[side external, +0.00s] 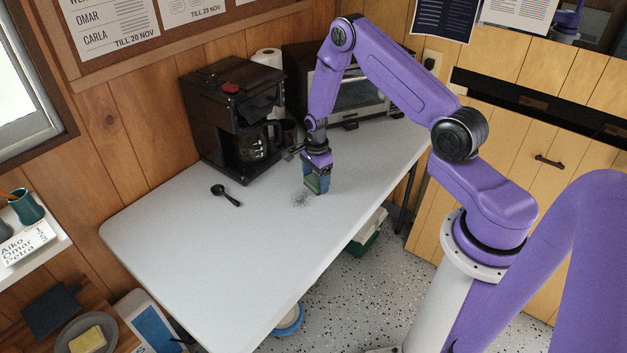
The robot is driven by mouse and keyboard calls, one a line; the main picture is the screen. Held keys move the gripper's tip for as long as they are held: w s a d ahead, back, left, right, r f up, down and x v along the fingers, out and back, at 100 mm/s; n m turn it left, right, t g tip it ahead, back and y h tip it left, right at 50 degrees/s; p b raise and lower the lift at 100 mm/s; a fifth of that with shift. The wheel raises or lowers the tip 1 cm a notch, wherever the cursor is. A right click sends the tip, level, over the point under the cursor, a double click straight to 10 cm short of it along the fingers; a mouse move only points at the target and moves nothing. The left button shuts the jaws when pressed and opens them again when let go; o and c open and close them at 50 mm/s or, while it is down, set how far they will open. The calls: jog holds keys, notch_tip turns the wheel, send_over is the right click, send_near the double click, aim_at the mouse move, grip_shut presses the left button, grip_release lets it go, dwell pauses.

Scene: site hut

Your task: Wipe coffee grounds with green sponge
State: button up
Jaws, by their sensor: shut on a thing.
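My gripper (317,170) points down over the white table, shut on the green sponge (314,187). The sponge is at the tabletop; I cannot tell whether it presses on the surface. The coffee grounds (300,198) are a small dark speckled patch on the table, just left of the sponge and close against it. My fingers hide part of the sponge.
On the white table (220,245), a black coffee maker (225,110) with a glass pot stands behind left of my gripper. A toaster oven (355,95) and paper roll (268,60) stand at the back. A black scoop (226,195) lies left. The table's front left is clear.

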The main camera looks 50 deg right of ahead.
aim_at(290, 207)
jog(key=shift+a, duration=5.45)
jog(key=shift+w+a, duration=0.15)
jog(key=shift+w, duration=0.1)
jog(key=shift+w+d, duration=0.15)
jog(key=shift+d, duration=5.7)
jog(key=shift+a, duration=5.85)
notch_tip(290, 207, up, 8)
jog(key=shift+d+r, duration=0.1)
